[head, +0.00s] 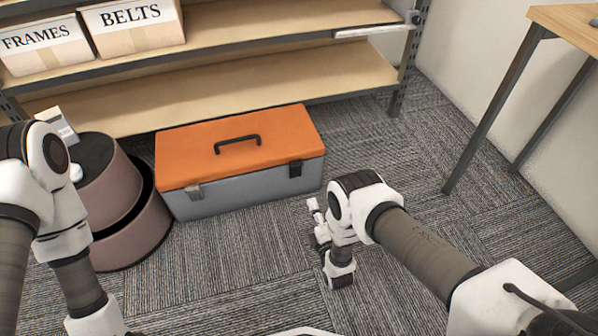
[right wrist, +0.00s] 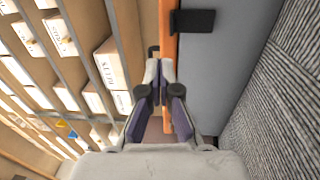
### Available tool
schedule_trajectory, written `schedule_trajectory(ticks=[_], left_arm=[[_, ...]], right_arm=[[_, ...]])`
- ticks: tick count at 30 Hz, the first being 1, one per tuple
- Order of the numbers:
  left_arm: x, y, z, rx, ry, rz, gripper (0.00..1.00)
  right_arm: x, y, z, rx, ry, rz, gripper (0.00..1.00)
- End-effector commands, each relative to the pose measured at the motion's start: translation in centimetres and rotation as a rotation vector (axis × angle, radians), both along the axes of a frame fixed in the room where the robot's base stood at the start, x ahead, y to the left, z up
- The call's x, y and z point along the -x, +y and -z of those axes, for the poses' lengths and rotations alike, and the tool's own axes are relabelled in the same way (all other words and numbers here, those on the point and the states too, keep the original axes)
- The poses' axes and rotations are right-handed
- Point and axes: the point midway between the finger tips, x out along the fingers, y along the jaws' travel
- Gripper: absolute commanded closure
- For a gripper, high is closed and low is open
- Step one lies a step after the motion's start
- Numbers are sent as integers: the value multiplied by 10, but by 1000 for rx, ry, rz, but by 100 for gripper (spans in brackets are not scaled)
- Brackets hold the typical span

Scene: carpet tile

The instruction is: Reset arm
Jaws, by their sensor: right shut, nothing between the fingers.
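My right arm reaches in from the right in the head view. The toolbox (head: 245,187) has a grey body, a closed orange lid (head: 285,135) and a black handle. Its grey side (right wrist: 222,75) and a dark latch (right wrist: 192,21) show close by the fingers in the right wrist view.
A metal shelf (head: 240,83) stands behind the toolbox, with boxes marked FRAMES (head: 44,47) and BELTS (head: 131,27). A brown round stool (head: 125,215) is left of the toolbox. A wooden table (head: 575,22) stands at right. Carpet (head: 415,165) is clear between toolbox and table.

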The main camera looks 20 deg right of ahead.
Motion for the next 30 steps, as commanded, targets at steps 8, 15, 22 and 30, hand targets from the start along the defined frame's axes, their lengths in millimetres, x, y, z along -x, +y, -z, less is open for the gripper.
schedule_trajectory(ticks=[8,15,22,30], left_arm=[[0,0,-5,0,0,0,100],[0,0,-25,0,0,0,100],[0,0,-38,0,0,0,100],[0,0,-38,0,0,0,100]], right_arm=[[-25,-5,-36,3,-59,8,100],[-45,-45,-116,-19,65,46,100],[65,-72,-87,-518,712,216,100],[247,-69,-60,-1005,1233,719,100]])
